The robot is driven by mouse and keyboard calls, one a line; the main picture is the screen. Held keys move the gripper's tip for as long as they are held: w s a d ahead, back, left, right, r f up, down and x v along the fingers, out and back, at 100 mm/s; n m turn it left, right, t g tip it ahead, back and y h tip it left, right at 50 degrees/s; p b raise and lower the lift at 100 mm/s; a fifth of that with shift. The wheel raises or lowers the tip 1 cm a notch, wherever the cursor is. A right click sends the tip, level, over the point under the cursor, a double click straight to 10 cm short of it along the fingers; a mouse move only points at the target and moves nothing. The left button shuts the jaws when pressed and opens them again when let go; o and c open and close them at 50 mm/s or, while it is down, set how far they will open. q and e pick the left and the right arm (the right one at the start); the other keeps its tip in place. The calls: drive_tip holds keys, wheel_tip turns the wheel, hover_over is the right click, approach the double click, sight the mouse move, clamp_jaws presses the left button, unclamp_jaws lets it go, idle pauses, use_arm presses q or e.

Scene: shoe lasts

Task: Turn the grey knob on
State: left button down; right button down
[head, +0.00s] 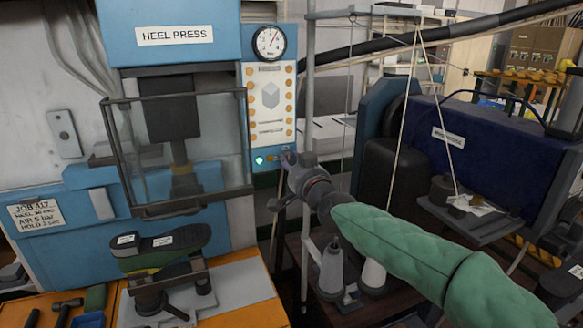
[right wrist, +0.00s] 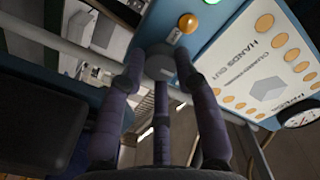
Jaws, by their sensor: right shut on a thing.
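The grey knob (right wrist: 160,64) is on the lower edge of the blue control panel of the heel press. In the right wrist view it sits between the fingertips of my right gripper (right wrist: 158,75), which is shut on it. In the head view my right gripper (head: 288,178) reaches the panel's lower right corner from the right, and its fingers mostly hide the knob. Which way the knob points cannot be told. A green lamp (head: 259,160) is lit on the panel to the left of the gripper. My left gripper is not in view.
The heel press (head: 178,30) stands at the left with a clear guard (head: 215,140). A pressure gauge (head: 269,42) tops its panel. An orange button (right wrist: 188,23) is close to the knob. A vertical grey pole (head: 308,90) stands just right of the panel. A dark blue machine (head: 480,140) stands at the right.

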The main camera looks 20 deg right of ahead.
drive_tip(key=shift+s+d+r+m, duration=0.1)
drive_tip(key=shift+d+r+m, duration=0.15)
drive_tip(key=shift+r+m, duration=0.35)
drive_tip(key=c, duration=0.9)
unclamp_jaws()
drive_tip(key=shift+f, duration=0.2)
drive_tip(key=shift+a+f, duration=0.1)
drive_tip(key=shift+f, duration=0.05)
drive_tip(key=s, duration=1.2)
drive_tip(key=shift+a, duration=0.35)
